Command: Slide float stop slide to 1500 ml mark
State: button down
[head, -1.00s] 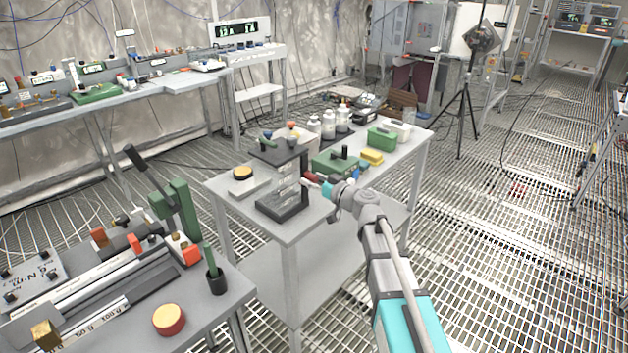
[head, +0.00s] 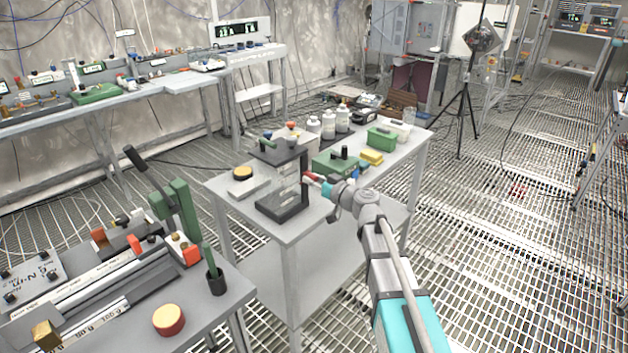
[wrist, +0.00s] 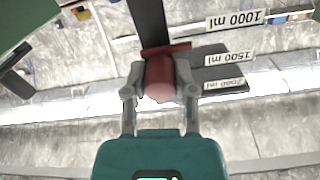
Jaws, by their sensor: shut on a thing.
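The float stop slide (wrist: 160,72) is a red knob with a flat red flange on a dark upright rail (wrist: 153,22). My gripper (wrist: 160,88) is shut on the knob, one finger on each side. In the wrist view the labels are upside down: 1000 ml (wrist: 236,20), 1500 ml (wrist: 230,57) and 2000 ml (wrist: 224,84). The flange is about level with the 1500 ml label, slightly toward 1000 ml; the exact reading is unclear. In the head view my gripper (head: 316,181) meets the dark-framed clear vessel (head: 283,190) from the right.
The vessel stands on a grey table (head: 290,233). A green box (head: 338,162), a yellow block (head: 372,157) and white bottles (head: 328,125) stand behind it. A round yellow-topped button (head: 243,172) is to its left. Open grated floor lies to the right.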

aim_at(305, 164)
jog(key=shift+r+p, duration=1.9)
jog(key=shift+r, duration=0.1)
jog(key=shift+c, duration=2)
grip_release()
jog(key=shift+s+d, duration=0.1)
jog(key=v, duration=1.1)
jog(key=shift+s+d, duration=0.25)
jog(key=shift+s, duration=0.05)
jog(key=shift+f, duration=0.1)
